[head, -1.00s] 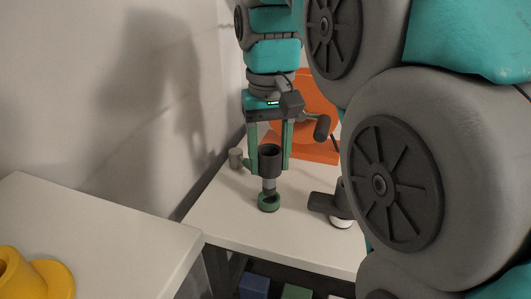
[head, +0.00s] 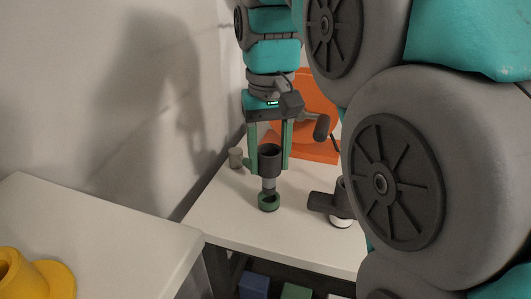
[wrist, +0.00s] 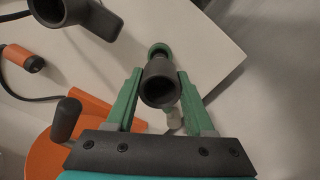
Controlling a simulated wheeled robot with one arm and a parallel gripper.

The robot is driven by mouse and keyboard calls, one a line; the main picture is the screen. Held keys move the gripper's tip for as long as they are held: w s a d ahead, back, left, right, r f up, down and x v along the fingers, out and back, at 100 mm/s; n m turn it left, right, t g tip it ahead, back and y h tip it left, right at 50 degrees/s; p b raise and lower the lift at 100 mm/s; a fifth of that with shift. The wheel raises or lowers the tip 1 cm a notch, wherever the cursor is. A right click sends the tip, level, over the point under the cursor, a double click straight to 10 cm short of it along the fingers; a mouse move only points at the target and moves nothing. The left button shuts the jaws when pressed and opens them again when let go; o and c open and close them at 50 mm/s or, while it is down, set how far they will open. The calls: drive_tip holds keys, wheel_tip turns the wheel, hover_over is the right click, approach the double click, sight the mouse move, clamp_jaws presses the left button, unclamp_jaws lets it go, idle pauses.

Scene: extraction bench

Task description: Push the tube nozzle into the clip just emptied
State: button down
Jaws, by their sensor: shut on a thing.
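My gripper (head: 270,168) points down with its green fingers on both sides of a dark tube nozzle (head: 270,160) and is shut on it. The nozzle is upright, with a wide dark hollow top and a narrower grey lower part. Its lower end meets a green ring-shaped clip (head: 268,202) on the white bench; I cannot tell how deep it sits. In the wrist view the nozzle's open mouth (wrist: 159,88) lies between the fingers (wrist: 160,100), and the green ring (wrist: 160,48) shows just past it.
A small grey cylinder (head: 235,158) is at the left. An orange object (head: 318,148) is behind. A yellow flanged part (head: 40,280) lies on the nearer table (head: 95,225).

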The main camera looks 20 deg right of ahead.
drive_tip(key=shift+f+b, duration=0.55)
drive_tip(key=shift+f, duration=0.7)
drive_tip(key=shift+c, duration=1)
unclamp_jaws()
drive_tip(key=shift+r, duration=0.15)
wheel_tip(320, 180, up, 8)
drive_tip(key=p, duration=0.3)
drive_tip(key=shift+f, duration=0.2)
